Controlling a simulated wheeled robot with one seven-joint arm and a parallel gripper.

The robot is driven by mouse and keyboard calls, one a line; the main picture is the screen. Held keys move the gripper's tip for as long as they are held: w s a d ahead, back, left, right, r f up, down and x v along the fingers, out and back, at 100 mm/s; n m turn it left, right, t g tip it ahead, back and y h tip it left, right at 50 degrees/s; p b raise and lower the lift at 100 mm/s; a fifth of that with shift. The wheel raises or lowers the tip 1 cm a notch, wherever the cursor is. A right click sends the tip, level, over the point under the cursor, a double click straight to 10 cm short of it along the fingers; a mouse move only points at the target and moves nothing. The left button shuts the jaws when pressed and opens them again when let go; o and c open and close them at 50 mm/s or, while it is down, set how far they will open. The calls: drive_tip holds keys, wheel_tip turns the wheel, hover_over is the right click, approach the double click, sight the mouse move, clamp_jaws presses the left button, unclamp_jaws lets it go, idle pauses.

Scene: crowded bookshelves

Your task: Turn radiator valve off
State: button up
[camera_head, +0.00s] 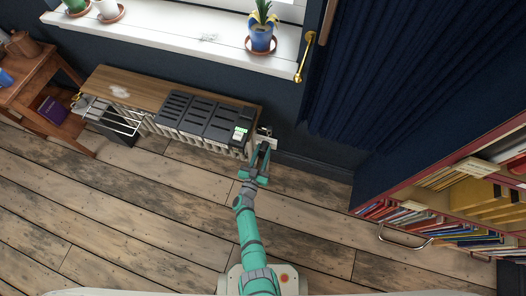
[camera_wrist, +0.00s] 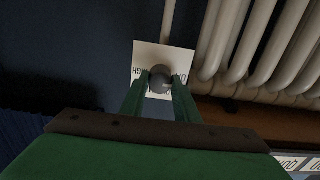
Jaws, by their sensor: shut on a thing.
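The radiator (camera_head: 185,132) stands under the window with a wooden shelf over it, and its pale columns (camera_wrist: 265,45) fill the upper right of the wrist view. The valve is a dark grey round knob (camera_wrist: 161,79) in front of a white square plate (camera_wrist: 180,58) with black lettering, partly covered by my fingers. My gripper (camera_wrist: 160,88) has its two green fingers shut on the knob, one on each side. In the head view my gripper (camera_head: 262,160) is at the radiator's right end, and the knob is hidden there.
A dark slatted panel (camera_head: 198,116) lies on the radiator shelf. A navy curtain (camera_head: 375,75) hangs to the right. A bookcase (camera_head: 450,190) stands at right, a small wooden table (camera_head: 35,85) at left. The wooden floor (camera_head: 150,220) is clear.

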idle(0.3)
drive_tip(key=o, duration=1)
drive_tip(key=shift+o, duration=0.2)
drive_tip(key=v, duration=1)
drive_tip(key=shift+s+a, duration=0.15)
drive_tip(key=shift+s, duration=0.25)
drive_tip(key=s+r+n+y, duration=0.1)
drive_tip(key=s+r+y, duration=0.3)
drive_tip(key=s+r, duration=1.05)
drive_tip(key=s+d+r+n+g, duration=0.1)
drive_tip(key=s+d+r, duration=0.1)
drive_tip(key=s+r, duration=0.4)
drive_tip(key=s+d+r+n+y, duration=0.1)
drive_tip(key=s+r, duration=0.4)
drive_tip(key=r, duration=0.6)
drive_tip(key=shift+s+d+r+g+y, duration=0.3)
drive_tip(key=shift+s+d+r+g, duration=0.05)
drive_tip(key=shift+s+d+g, duration=0.05)
